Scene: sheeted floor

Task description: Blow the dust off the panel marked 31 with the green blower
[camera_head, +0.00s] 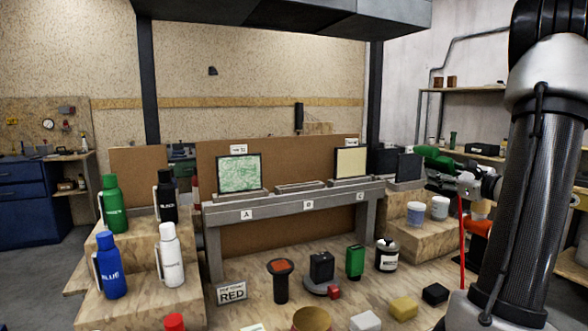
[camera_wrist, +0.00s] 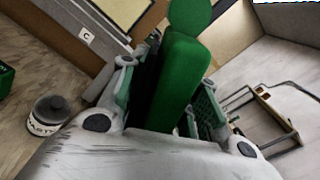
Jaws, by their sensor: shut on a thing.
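My gripper (camera_wrist: 166,88) is shut on the green blower (camera_wrist: 182,70), seen close up in the wrist view. In the head view the blower (camera_head: 437,157) is held at the right, above the wooden step, pointing left. On the grey rack (camera_head: 288,200) a panel with a mottled green and white face (camera_head: 239,173) stands over label A. A plain beige panel (camera_head: 351,162) stands over label C, and the place over B holds no upright panel. Small tags above the panels (camera_head: 239,149) are too small to read surely, so I cannot tell which says 31.
Green, black, blue and white bottles (camera_head: 111,265) stand on wooden steps at the left. Two tubs (camera_head: 439,207) sit on the right step.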

